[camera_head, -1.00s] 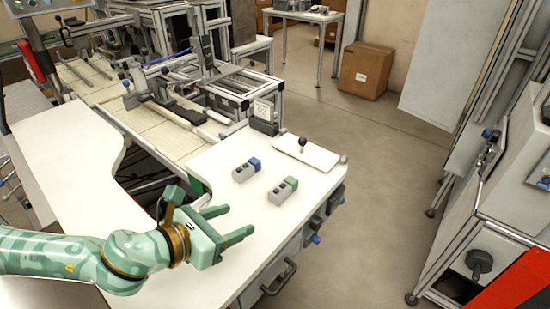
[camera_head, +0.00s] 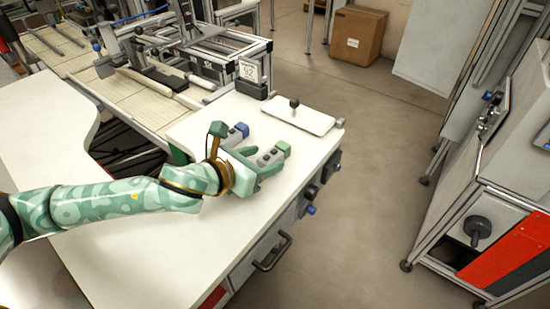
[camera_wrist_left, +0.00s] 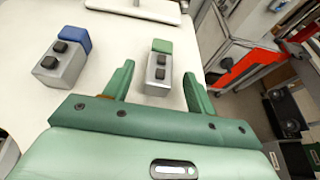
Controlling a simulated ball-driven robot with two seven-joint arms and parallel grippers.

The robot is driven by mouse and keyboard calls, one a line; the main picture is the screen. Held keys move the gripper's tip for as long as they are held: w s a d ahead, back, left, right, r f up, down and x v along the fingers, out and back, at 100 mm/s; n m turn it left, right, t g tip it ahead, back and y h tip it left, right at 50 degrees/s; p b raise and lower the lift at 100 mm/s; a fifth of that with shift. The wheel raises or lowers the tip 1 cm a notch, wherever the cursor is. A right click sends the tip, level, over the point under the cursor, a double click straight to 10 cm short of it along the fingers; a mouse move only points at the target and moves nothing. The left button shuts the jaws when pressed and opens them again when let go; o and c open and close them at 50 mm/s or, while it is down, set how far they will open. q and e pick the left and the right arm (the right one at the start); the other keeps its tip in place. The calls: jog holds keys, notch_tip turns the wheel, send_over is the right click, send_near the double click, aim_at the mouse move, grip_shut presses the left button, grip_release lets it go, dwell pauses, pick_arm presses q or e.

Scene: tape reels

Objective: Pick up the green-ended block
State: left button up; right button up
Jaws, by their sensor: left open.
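The green-ended block (camera_head: 281,150) is grey with two dark buttons and a green end. It lies on the white table top, and its near part is partly covered by my gripper in the head view. In the left wrist view the green-ended block (camera_wrist_left: 158,72) lies ahead, between the two open fingers. My left gripper (camera_head: 270,164) is open and empty, its fingers on either side of the block's near end; the wrist view also shows the fingers (camera_wrist_left: 158,84). I cannot tell whether they touch it. My right gripper is not in view.
A blue-ended block (camera_head: 240,131) lies just left of the green-ended one, also in the wrist view (camera_wrist_left: 64,58). A white plate with a dark knob (camera_head: 310,120) lies behind. The table's right edge is close by. A small sign (camera_head: 250,76) stands at the back.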

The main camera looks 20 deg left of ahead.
aim_at(268, 158)
pick_arm(q)
jog(key=b+x, duration=0.1)
jog(key=x, duration=0.2)
jog(key=shift+w+d+f, duration=0.1)
jog(key=shift+w+f, duration=0.15)
jog(key=shift+f, duration=0.05)
jog(key=shift+s+r, duration=0.1)
jog(key=c, duration=1.2)
jog(key=shift+o, duration=0.2)
